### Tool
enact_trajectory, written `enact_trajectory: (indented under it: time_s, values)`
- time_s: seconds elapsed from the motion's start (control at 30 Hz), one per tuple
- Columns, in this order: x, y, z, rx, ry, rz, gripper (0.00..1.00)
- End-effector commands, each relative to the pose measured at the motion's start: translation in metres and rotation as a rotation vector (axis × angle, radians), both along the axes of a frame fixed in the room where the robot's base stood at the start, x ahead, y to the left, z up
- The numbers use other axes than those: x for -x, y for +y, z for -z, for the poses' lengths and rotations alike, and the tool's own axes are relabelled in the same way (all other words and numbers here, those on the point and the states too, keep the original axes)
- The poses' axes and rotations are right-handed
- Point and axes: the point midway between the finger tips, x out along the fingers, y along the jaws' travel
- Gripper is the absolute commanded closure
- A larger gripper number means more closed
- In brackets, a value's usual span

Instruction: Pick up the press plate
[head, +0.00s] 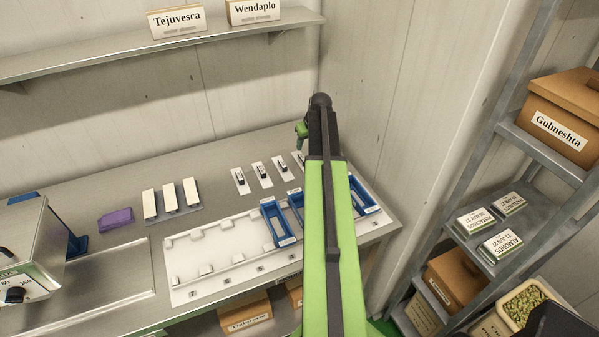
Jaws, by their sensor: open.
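Several small white plates with dark handles, which look like press plates, lie in a row at the back of the steel bench. One (239,180) is at the left end, and another (298,162) is closest to my arm. My gripper (302,131) is beyond the far end of my green arm, over the back right of the bench. It is open, but mostly hidden by the arm. I see nothing held in it. I cannot tell its height above the plates. My arm may hide more plates.
A white numbered rack (215,235) holds blue frames (278,222) on its right. White bars (170,198) and a purple block (115,219) lie left, near a steel machine (40,262). A wall shelf (90,60) hangs above; a steel rack (480,150) stands right.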

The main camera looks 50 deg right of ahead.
Motion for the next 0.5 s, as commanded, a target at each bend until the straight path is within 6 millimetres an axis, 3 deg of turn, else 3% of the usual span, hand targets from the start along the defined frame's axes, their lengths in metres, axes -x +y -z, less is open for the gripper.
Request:
enact_trajectory:
  time_s: [0.03, 0.13, 0.4, 0.5]
  values:
    - [-0.006, -0.003, 0.023, 0.0, 0.0, 0.0, 0.55]
    - [-0.013, -0.006, 0.042, 0.0, 0.0, 0.0, 0.55]
    - [-0.018, -0.007, 0.048, 0.0, 0.0, 0.0, 0.55]
    - [-0.021, -0.009, 0.059, 0.0, 0.0, 0.0, 0.55]
